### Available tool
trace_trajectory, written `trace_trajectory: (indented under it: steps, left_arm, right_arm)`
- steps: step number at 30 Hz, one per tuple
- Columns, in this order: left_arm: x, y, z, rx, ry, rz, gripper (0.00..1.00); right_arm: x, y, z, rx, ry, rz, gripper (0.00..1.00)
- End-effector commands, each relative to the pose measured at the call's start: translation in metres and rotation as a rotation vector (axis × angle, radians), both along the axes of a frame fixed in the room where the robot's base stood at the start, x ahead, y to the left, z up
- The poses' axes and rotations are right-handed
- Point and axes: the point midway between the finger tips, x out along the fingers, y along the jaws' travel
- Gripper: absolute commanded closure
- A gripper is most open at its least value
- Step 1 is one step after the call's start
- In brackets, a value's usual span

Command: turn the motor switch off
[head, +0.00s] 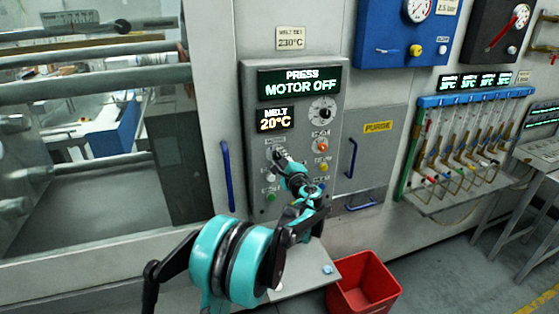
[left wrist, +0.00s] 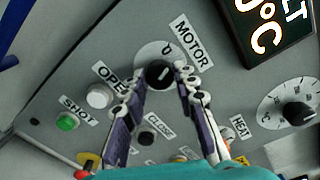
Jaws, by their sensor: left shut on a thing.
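The grey control panel (head: 251,110) has a display (head: 300,83) reading "PRESS MOTOR OFF". In the left wrist view the motor switch (left wrist: 158,73) is a black round knob on a white dial plate under the label "MOTOR" (left wrist: 193,43). My left gripper (head: 281,160) reaches up to the panel's left side and hides most of the switch in the head view. In the left wrist view its two fingers (left wrist: 161,77) stand on either side of the knob and are shut on it. My right gripper is not in view.
A smaller display (head: 274,119) reads "MELT 20°C". Around the switch are the white "OPEN" button (left wrist: 99,96), the green "SHOT" button (left wrist: 67,122) and the heat dial (head: 322,112). Blue handles flank the panel. A red bin (head: 365,288) stands on the floor below.

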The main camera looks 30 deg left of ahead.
Motion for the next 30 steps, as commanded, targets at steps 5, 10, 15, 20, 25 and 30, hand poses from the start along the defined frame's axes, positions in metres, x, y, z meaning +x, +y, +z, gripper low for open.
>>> trace_trajectory:
  steps: [5, 10, 15, 20, 25, 30]
  left_arm:
    - [-0.0004, 0.0003, -0.0006, -0.082, -0.096, 0.001, 1.0]
    - [-0.0004, 0.0003, -0.0008, -0.138, -0.16, 0.0, 1.0]
    - [-0.0004, 0.0003, -0.0008, -0.172, -0.199, 0.001, 1.0]
    - [-0.0005, 0.0002, -0.0009, -0.186, -0.216, 0.0, 1.0]
    - [-0.0005, 0.0003, -0.0008, -0.189, -0.22, 0.001, 1.0]
    - [-0.0006, 0.0003, -0.0009, -0.189, -0.219, 0.0, 1.0]
  right_arm:
    - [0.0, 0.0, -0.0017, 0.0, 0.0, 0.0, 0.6]
    - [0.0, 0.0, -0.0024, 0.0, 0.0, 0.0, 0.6]
    - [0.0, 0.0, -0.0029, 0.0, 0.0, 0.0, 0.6]
    - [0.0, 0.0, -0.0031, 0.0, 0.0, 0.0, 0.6]
    - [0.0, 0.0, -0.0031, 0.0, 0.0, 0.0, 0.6]
    - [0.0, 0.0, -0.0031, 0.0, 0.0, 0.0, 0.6]
